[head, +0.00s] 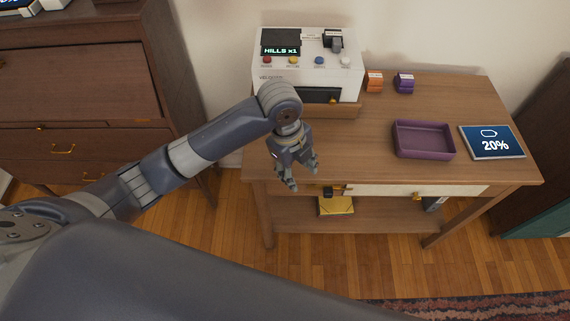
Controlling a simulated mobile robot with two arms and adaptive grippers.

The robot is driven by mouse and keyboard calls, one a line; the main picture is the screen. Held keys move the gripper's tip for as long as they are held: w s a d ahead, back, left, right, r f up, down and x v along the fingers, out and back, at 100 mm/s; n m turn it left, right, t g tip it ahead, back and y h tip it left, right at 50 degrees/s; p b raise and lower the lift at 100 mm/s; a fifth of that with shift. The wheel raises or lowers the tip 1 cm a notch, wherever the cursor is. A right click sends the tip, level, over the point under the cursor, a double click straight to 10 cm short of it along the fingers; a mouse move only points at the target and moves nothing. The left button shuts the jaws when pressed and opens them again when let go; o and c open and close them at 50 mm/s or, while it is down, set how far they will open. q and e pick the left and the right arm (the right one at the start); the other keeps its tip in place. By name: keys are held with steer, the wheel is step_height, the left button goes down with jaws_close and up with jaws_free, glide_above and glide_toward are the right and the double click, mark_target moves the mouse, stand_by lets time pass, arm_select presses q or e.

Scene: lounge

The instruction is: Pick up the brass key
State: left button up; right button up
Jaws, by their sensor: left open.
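I cannot make out a brass key for certain. A small brass-and-dark piece (333,190) shows at the table's front edge, just right of my left gripper, too small to tell what it is. My left gripper (302,178) is open and empty, fingers pointing down, at the front left edge of the wooden table (390,168). It hides part of that edge. My right gripper is out of view.
A white machine (262,75) with coloured buttons stands at the table's back left. Beside it are an orange block (374,83) and a purple block (404,84). A purple tray (424,153) and a 20% sign (492,142) lie right. A yellow item (336,206) is on the lower shelf.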

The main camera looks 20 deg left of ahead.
arm_select(q)
steer(key=w+a+r+m+y, duration=0.2)
steer(key=w+a+r+m, duration=0.2)
steer(key=w+a+r, duration=0.15)
steer(key=shift+g, duration=0.4)
steer(key=f, duration=0.5)
steer(key=shift+s+a+f, duration=0.15)
steer(key=shift+a+f, duration=0.05)
steer(key=shift+a, duration=0.05)
steer(key=f, duration=0.3)
steer(key=f+p, duration=0.1)
steer(key=f, duration=0.1)
steer(key=shift+w+d+f, duration=0.15)
steer(key=shift+w+f, duration=0.15)
steer(key=shift+w, duration=0.1)
steer(key=c, duration=1)
steer(key=shift+r, duration=0.1)
steer(key=shift+c, duration=0.2)
